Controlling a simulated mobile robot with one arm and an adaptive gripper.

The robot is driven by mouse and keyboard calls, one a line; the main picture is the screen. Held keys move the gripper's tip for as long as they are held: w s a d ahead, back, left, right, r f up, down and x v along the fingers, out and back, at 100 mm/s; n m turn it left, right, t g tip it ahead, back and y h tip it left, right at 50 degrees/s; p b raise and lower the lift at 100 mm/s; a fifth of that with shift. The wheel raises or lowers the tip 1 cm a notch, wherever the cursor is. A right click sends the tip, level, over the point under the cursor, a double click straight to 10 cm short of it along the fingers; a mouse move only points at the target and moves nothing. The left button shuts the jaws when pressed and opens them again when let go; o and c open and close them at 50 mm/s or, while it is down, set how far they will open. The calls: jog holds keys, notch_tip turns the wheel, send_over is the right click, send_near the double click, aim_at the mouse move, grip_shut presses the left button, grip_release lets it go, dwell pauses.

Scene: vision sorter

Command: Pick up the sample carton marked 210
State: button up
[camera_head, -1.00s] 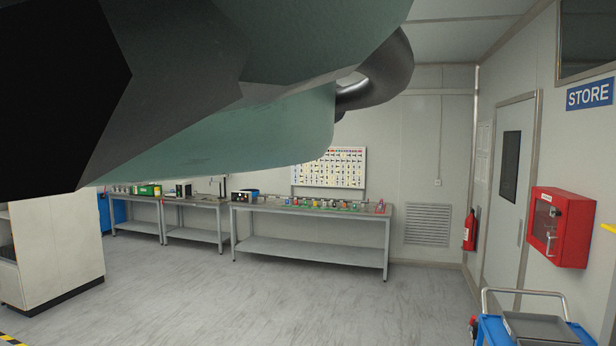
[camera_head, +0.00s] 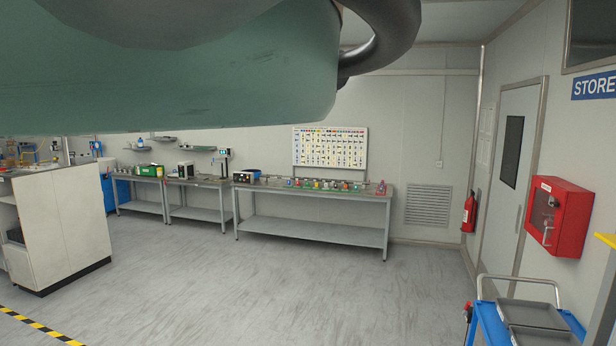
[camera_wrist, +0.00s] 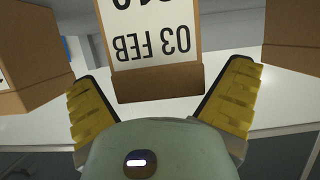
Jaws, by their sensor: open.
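In the wrist view a brown carton (camera_wrist: 160,84) with a white label stands between my fingers in the picture. The label appears upside down and reads 03 FEB; the number line is cut off by the top edge, so I cannot read it fully. My gripper (camera_wrist: 162,80) is open, with a yellow-padded finger on either side of this carton and a gap showing at each side. I cannot tell how far the carton reaches between the fingers. In the head view my arm covers the upper left, and neither gripper nor carton shows.
In the wrist view a second carton (camera_wrist: 30,58) stands at left and a third (camera_wrist: 292,35) at right, close beyond the fingers. A pale shelf surface (camera_wrist: 275,98) lies beneath. In the head view, open floor (camera_head: 260,285) leads to benches (camera_head: 310,228); a blue trolley (camera_head: 490,325) stands right.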

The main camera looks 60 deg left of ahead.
jog(key=c, duration=1.2)
